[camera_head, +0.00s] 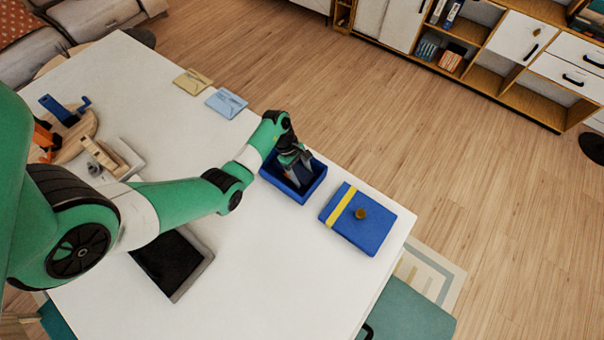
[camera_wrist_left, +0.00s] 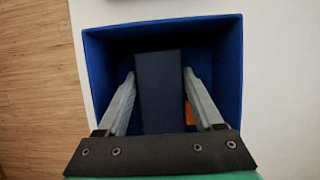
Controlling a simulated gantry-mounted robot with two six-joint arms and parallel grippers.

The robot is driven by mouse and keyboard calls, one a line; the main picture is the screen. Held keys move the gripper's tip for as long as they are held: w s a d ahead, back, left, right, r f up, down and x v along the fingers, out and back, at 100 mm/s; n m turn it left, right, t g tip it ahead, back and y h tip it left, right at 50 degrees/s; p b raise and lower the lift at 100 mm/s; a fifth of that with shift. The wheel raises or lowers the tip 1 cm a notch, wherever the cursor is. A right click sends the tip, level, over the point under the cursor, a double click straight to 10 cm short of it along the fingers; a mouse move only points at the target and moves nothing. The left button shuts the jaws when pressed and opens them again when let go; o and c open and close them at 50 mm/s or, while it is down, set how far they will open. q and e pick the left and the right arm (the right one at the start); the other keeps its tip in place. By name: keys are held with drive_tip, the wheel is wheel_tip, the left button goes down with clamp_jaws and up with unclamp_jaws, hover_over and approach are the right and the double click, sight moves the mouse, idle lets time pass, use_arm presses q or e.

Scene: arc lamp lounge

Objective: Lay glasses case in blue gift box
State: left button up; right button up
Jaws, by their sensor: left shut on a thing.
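The blue gift box (camera_head: 316,186) stands open on the white table, and its walls also show in the left wrist view (camera_wrist_left: 232,70). My left gripper (camera_head: 297,176) reaches down into the box. In the left wrist view the dark navy glasses case (camera_wrist_left: 160,90) lies between the two fingers of the gripper (camera_wrist_left: 159,76), which is shut on it. The case is inside the box's walls; whether it touches the floor of the box cannot be told. A small orange patch shows beside the right finger. My right gripper is not in view.
A blue lid (camera_head: 378,228) with a yellow band and brown knob lies right of the box. A yellow card (camera_head: 192,81) and a light blue card (camera_head: 226,102) lie at the far edge. A dark tray (camera_head: 172,262) is nearer. The front right tabletop is clear.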

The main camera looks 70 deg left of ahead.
use_arm(q)
drive_tip(key=o, duration=1.4)
drive_tip(key=shift+a+r+p, duration=0.1)
drive_tip(key=shift+r+p, duration=0.2)
drive_tip(key=shift+r, duration=0.1)
drive_tip(key=p+v, duration=0.2)
drive_tip(key=v, duration=0.9)
drive_tip(key=shift+s+a+r, duration=0.15)
